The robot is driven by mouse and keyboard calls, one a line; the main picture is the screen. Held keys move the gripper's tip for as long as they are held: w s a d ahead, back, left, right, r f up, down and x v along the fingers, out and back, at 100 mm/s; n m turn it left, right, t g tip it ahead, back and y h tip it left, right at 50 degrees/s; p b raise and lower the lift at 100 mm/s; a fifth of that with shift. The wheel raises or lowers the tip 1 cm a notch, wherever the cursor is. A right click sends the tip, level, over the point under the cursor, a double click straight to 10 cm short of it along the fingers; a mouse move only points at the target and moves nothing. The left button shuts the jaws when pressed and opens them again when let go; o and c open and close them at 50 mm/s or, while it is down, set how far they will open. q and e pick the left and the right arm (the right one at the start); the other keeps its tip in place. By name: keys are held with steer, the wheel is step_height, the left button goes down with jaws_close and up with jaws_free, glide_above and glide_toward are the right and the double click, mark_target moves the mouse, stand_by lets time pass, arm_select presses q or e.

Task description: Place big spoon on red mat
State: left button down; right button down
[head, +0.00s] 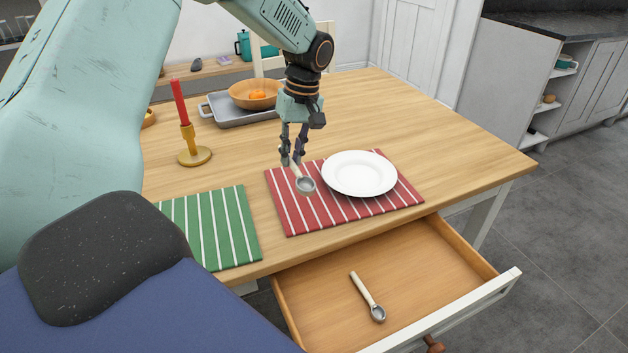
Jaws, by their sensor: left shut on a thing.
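A spoon (305,184) with a pale handle and a metal bowl is held by my left gripper (292,161), which is shut on its handle. The spoon's bowl hangs down over the left part of the red mat (299,216) with white stripes. I cannot tell whether it touches the mat. A white plate (359,173) lies on the mat, right of the spoon. Another spoon (368,298) with a pale handle lies in the open drawer (420,262). My right gripper is not in view.
A green striped mat (222,229) lies left of the red one. A brass candlestick (192,152) with a red candle (179,103) stands behind it. A grey tray (228,119) with a wooden bowl (249,102) is at the back. The table's right side is clear.

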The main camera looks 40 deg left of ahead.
arm_select(q)
steer(key=b, duration=0.1)
glide_above(291, 195)
steer(key=f, duration=0.5)
steer(key=shift+w+f, duration=0.35)
steer(key=shift+w, duration=0.05)
steer(key=shift+s+d+f, duration=0.2)
steer(key=shift+s+f, duration=0.05)
steer(key=shift+f, duration=0.25)
steer(key=shift+s+d+f+b, duration=0.1)
steer(key=shift+s+f+b, duration=0.05)
steer(key=shift+f+b, duration=0.4)
steer(key=shift+f, duration=0.35)
steer(key=shift+w+a+f, duration=0.3)
steer(key=shift+w, duration=0.05)
steer(key=c, duration=1.7)
jaws_free()
steer(key=o, duration=0.4)
steer(key=shift+s+d+r, duration=0.2)
steer(key=shift+s+r, duration=0.05)
steer(key=shift+r, duration=0.05)
steer(key=shift+c, duration=0.2)
steer(key=shift+w+a+f, duration=0.1)
steer(key=shift+w+f, duration=0.1)
steer(key=shift+w, duration=0.05)
step_height(291, 195, up, 12)
steer(key=w+d+p, duration=0.1)
steer(key=p, duration=0.2)
steer(key=shift+w, duration=0.4)
steer(key=shift+d, duration=0.1)
